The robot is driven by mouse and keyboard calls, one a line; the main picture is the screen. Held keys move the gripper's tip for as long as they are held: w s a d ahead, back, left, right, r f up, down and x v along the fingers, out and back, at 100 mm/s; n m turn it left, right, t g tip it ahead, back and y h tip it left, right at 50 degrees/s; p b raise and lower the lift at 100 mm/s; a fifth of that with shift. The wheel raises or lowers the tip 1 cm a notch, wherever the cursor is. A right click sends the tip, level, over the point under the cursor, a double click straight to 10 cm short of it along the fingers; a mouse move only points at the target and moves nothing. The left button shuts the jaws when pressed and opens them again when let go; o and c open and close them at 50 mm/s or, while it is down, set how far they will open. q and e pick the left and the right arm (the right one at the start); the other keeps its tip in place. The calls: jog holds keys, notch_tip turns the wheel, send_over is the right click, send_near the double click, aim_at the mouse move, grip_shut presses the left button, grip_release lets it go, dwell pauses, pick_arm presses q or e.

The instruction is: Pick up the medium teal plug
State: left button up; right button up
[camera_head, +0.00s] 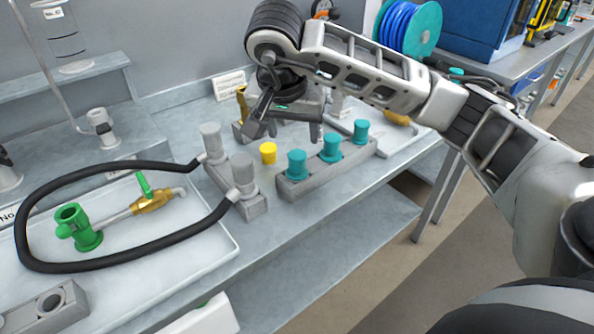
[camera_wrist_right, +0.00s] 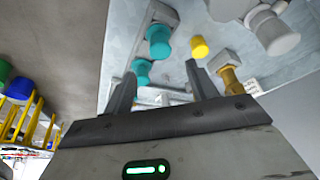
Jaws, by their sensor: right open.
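Three teal plugs of graded size stand upright in a grey block (camera_head: 322,178). The large one (camera_head: 297,165) is nearest, the medium teal plug (camera_head: 331,149) is in the middle, and the small one (camera_head: 361,132) is farthest. My right gripper (camera_head: 286,130) is open and empty, above the bench behind the row and apart from the plugs. In the right wrist view, my open fingers (camera_wrist_right: 161,72) point toward the bench. Two teal plugs show there, one higher (camera_wrist_right: 158,41) and one lower beside the left finger (camera_wrist_right: 141,71). I cannot tell their sizes in that view. My left gripper is out of view.
A small yellow plug (camera_head: 268,153) stands left of the teal row. Grey plugs (camera_head: 243,172) in another block join a black hose (camera_head: 110,167). A white tray (camera_head: 150,275) holds a green and brass fitting. The bench's front edge lies close before the teal block.

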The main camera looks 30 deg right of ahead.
aim_at(297, 155)
jog(key=x, duration=0.5)
jog(key=shift+p+x, duration=0.75)
jog(key=shift+x, duration=2)
jog(key=shift+a, duration=0.15)
jog(key=c, duration=0.9)
